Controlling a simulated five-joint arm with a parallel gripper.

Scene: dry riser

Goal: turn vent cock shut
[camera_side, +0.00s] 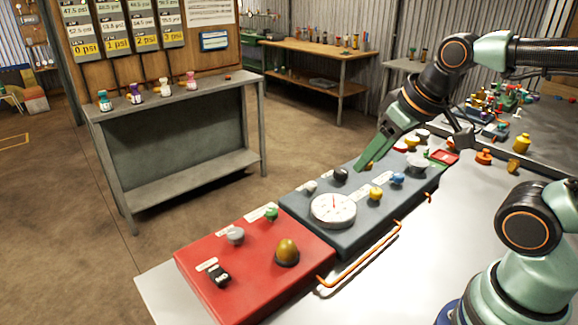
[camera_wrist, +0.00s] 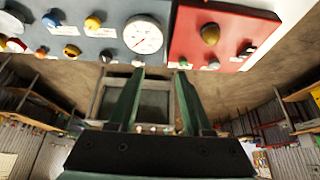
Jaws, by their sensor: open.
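No label is legible, so I cannot tell which control is the vent cock. The grey panel (camera_side: 300,208) carries a white gauge (camera_side: 333,210), a black knob (camera_side: 340,174), a yellow knob (camera_side: 375,193), a blue knob (camera_side: 397,179) and a small grey knob (camera_side: 310,186). The red panel (camera_side: 258,290) carries a green knob (camera_side: 271,213), a grey knob (camera_side: 236,235), an amber dome (camera_side: 287,249) and a black switch (camera_side: 219,275). My gripper (camera_side: 364,163) is above the grey panel's far side. In the wrist view, its fingers (camera_wrist: 158,78) are apart with nothing between them.
An orange rail (camera_side: 365,258) runs along the panels' near side. More coloured knobs (camera_side: 415,162) crowd the panel's far right end. The white bench top (camera_side: 420,240) is clear in front. A grey shelf stand (camera_side: 175,155) with small bottles stands beyond, across open floor.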

